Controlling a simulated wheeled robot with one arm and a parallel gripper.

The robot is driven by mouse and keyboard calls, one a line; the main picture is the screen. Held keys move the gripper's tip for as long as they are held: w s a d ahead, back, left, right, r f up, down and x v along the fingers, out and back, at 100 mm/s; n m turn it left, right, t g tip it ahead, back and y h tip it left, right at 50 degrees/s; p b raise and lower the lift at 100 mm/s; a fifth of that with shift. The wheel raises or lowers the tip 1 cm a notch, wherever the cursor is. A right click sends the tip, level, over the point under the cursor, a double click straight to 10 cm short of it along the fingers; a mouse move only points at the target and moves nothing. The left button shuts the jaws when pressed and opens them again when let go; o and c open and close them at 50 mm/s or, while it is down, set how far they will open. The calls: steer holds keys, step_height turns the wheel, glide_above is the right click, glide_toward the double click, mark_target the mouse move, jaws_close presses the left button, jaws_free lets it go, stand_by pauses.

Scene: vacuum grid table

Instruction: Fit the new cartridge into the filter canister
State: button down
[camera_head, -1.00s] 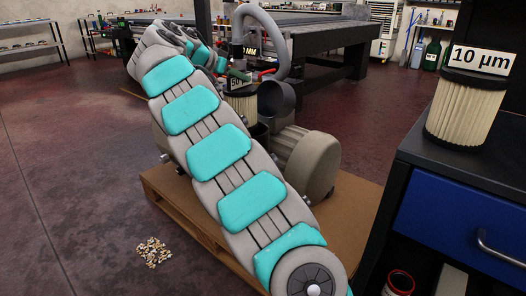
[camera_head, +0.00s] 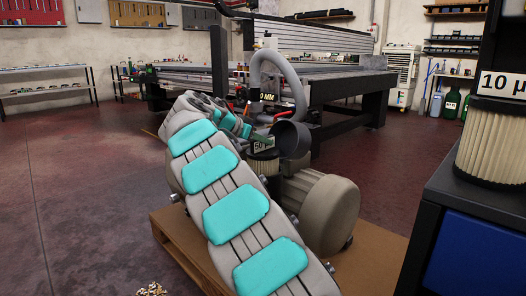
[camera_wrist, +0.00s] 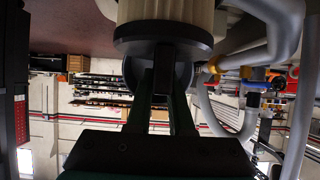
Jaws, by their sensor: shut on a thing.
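My gripper (camera_wrist: 165,62) is shut on the handle of a filter cartridge, with a finger on each side. The cartridge has a black end cap and cream pleats (camera_wrist: 165,12) in the wrist view. In the head view the cartridge (camera_head: 262,166) carries a "50" label, and my arm hides part of it. A dark round open part (camera_head: 289,139), perhaps the canister or its lid, is just right of it. I cannot tell whether the cartridge's lower end is inside anything. Another cartridge (camera_head: 492,146), labelled "10 µ", stands upright on the cabinet at right.
The grey pump body (camera_head: 325,211) sits on a brown pallet (camera_head: 376,258). A grey hose (camera_head: 296,78) arches behind the cartridge. The dark cabinet (camera_head: 468,186) has a blue drawer. Debris (camera_head: 151,290) lies on the floor, which is open at left.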

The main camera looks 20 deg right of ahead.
steer(key=shift+f, duration=0.55)
steer(key=shift+f+b, duration=0.35)
steer(key=shift+b, duration=0.05)
steer(key=shift+f+b, duration=0.3)
steer(key=c, duration=0.8)
jaws_free()
steer(key=shift+r, duration=0.1)
